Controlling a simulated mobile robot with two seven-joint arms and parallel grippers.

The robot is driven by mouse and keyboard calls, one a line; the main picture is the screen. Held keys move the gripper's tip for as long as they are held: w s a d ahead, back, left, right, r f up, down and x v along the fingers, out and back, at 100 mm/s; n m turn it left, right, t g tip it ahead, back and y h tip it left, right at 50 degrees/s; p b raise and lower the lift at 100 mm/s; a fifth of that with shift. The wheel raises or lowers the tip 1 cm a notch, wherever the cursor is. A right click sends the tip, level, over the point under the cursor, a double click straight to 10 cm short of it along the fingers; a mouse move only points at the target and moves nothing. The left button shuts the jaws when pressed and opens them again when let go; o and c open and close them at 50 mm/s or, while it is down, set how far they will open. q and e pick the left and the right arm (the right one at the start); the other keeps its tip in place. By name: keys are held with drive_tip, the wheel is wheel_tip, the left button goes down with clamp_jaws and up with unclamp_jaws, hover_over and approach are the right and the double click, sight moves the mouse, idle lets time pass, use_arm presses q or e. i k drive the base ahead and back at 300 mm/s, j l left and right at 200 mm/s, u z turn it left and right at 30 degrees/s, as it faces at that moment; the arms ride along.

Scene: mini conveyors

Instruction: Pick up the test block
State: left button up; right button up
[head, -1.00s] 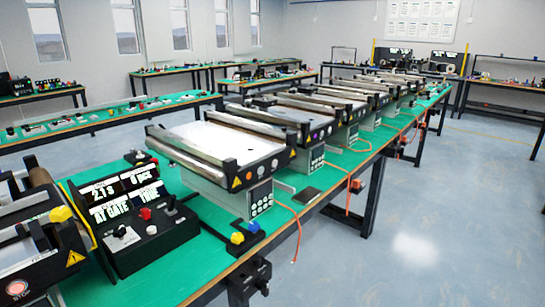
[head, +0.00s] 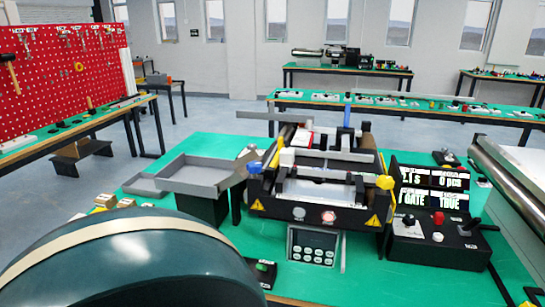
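I cannot tell for sure which thing is the test block. Several small tan blocks (head: 106,201) lie on the green table at the left, beyond the large dark rounded shape in the lower left corner. Neither my left nor my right gripper shows in the head view.
A grey tray (head: 193,177) stands left of the conveyor. A black control box (head: 437,240) with displays reading "0 pcs" and "GATE TRUE" stands to its right. Another conveyor (head: 513,170) is at the right edge. Bare green tabletop (head: 390,287) lies in front.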

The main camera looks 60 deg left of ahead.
sight(287, 156)
drive_tip(key=u, duration=1.8)
